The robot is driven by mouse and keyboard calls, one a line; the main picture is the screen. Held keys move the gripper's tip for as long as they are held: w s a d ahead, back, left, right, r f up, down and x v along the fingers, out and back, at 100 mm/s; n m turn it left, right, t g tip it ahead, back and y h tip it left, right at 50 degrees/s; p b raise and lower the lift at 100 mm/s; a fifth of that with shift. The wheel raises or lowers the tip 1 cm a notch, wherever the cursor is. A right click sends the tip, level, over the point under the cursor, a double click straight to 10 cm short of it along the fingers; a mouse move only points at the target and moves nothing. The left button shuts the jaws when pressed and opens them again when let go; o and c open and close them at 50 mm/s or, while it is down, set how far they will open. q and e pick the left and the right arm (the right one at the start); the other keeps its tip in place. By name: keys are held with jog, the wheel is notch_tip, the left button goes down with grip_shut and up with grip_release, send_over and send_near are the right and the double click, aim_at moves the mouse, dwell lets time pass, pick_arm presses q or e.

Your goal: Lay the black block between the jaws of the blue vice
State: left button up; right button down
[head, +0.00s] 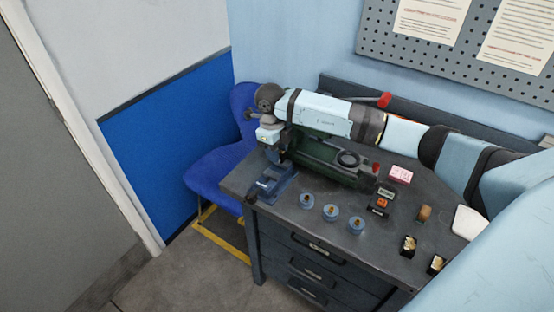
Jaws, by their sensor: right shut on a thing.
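The blue vice (268,184) stands at the left front corner of the dark bench. My right gripper (273,153) points down just above the vice, at the end of my arm reaching in from the right. It is shut on a small dark thing, which seems to be the black block; the fingers largely hide it. I cannot tell whether the block touches the jaws. My left gripper is not in view.
A dark green machine (318,165) stands right behind the vice, under my right arm. Several blue round holders, including one in front (331,212), stand along the bench front. A pink box (400,174) and small blocks lie right. A blue chair (212,170) stands left.

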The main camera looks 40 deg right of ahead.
aim_at(277, 170)
notch_tip(277, 170, down, 4)
jog(key=shift+r, duration=0.1)
